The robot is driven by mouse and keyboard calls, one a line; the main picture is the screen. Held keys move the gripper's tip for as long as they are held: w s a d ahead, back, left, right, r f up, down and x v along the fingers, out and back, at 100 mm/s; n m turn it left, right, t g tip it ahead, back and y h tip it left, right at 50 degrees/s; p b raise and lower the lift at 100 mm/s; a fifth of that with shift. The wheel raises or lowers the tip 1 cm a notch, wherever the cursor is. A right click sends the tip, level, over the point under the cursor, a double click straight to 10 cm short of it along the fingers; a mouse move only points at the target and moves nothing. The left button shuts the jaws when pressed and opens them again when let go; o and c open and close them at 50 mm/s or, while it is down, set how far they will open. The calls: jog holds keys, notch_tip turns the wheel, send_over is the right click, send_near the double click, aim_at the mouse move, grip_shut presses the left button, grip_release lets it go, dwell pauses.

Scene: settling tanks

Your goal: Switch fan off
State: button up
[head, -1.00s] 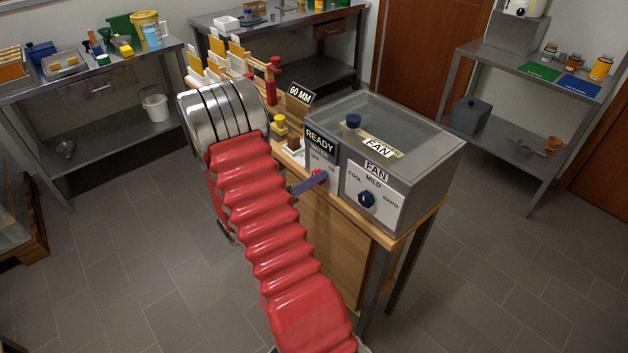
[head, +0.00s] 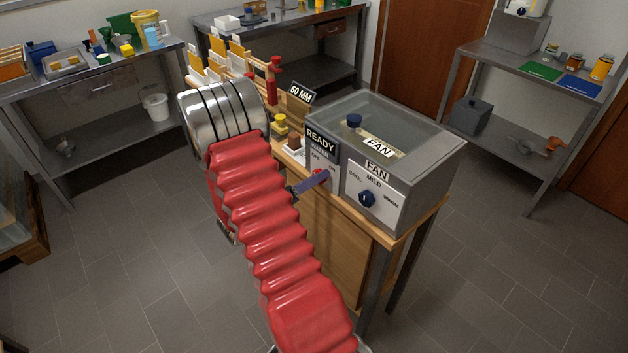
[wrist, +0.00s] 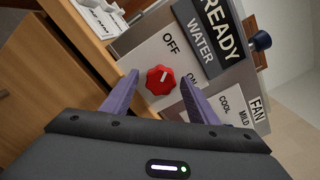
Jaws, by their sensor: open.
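A grey cabinet (head: 420,165) with a glass top stands on a wooden bench. Its white FAN panel (head: 385,207) reads COOL, MILD and WARM around a blue knob (head: 367,198), whose pointer looks roughly toward MILD. Left of it, a panel (wrist: 150,50) headed READY and WATER carries a red knob (wrist: 160,80) with OFF and ON marks; I cannot tell its exact setting. My gripper (wrist: 160,77) is open, its two purple fingers on either side of the red knob, apart from it in the picture. In the head view a purple finger (head: 312,183) partly covers that panel.
A second blue knob (head: 354,121) is on the cabinet's top near a FAN label. A 60 MM sign (head: 300,93), a yellow piece (head: 280,124) and a wooden rack stand behind on the bench. Shelving (head: 490,62) is at the right. Floor around the bench is clear.

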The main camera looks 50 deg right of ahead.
jog(key=v, duration=1.3)
jog(key=shift+a, duration=0.35)
jog(key=shift+w, duration=0.1)
jog(key=s+a+f+m+g+y, duration=0.3)
jog(key=s+f+m+y, duration=0.15)
jog(key=s+m, duration=0.2)
jog(key=s+a+r+m+y, duration=0.2)
jog(key=s+a+m+y, duration=0.3)
jog(key=a+m, duration=0.45)
jog(key=w+a+r+m+t+y, duration=0.3)
jog(key=a+r+m+t+y, duration=0.5)
jog(key=a, duration=0.3)
jog(key=a+r+t, duration=0.2)
jog(key=r, duration=0.4)
jog(key=s+a+r+m+t, duration=0.1)
jog(key=a+r+t, duration=0.1)
jog(key=r, duration=0.5)
jog(key=shift+s+a+t, duration=0.3)
jog(key=shift+s+a, duration=0.05)
jog(key=shift+a, duration=0.15)
